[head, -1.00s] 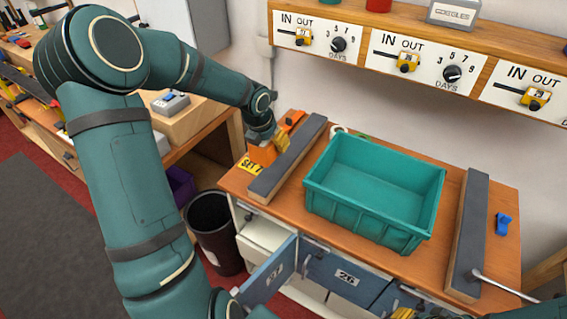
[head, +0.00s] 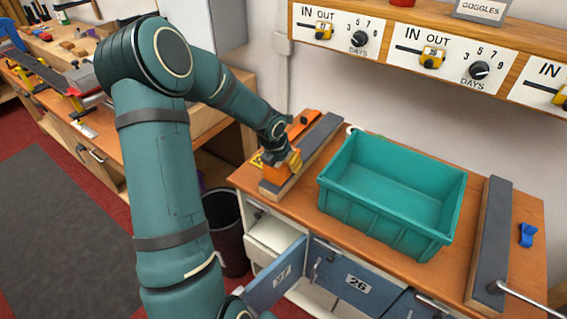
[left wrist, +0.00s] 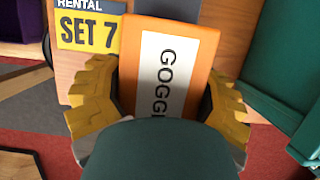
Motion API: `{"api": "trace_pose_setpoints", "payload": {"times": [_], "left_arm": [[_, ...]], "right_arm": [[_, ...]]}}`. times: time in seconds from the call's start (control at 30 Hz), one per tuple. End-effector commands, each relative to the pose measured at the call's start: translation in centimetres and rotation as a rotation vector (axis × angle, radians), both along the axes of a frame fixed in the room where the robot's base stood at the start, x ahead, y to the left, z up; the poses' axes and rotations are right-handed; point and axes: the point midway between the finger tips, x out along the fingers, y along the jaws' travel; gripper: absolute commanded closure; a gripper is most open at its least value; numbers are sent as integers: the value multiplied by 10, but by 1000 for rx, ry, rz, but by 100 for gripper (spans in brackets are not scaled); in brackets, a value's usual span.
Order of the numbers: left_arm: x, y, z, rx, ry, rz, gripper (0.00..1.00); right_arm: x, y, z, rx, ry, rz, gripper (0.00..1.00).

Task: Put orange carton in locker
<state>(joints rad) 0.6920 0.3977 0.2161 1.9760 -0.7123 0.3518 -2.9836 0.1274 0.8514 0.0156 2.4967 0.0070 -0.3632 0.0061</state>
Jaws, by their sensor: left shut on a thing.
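The orange carton (head: 280,170) is at the left end of the bench, by the grey-topped bar; it also fills the middle of the left wrist view (left wrist: 205,40), with a white label reading "GOGG". My left gripper (head: 290,160) is shut on the carton, its yellow fingers (left wrist: 160,95) on both sides of it. Whether the carton touches the bench cannot be told. The locker row is under the bench top: door 27 (head: 274,281) stands open at the left, beside a pale open compartment (head: 273,234). Door 26 (head: 340,278) looks closed. My right gripper is not in view.
A teal bin (head: 392,190) stands mid-bench between two grey-topped bars, the left (head: 317,147) and the right (head: 490,240). A "SET 7" card (left wrist: 90,27) lies by the carton. A dark waste bin (head: 225,228) stands on the floor left of the lockers.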

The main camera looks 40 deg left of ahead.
Motion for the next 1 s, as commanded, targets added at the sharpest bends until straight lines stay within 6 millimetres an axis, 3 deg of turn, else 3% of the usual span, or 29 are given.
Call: {"api": "trace_pose_setpoints", "payload": {"times": [0.2, 0.23, 0.3, 0.67, 0.87, 1.0], "left_arm": [[0, 0, -1, 0, 1, 0, 73], [0, 0, -1, 0, 1, 1, 19], [0, 0, -1, 0, 1, 1, 0], [-1, 0, 4, 0, 1, 1, 0], [-12, 0, 34, 1, 0, 4, 0], [-22, -1, 66, 1, 0, 4, 0]], "right_arm": [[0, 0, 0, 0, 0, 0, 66], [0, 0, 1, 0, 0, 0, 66], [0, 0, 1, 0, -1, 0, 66], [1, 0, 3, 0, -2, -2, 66], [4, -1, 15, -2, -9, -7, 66], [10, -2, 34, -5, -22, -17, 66]]}}
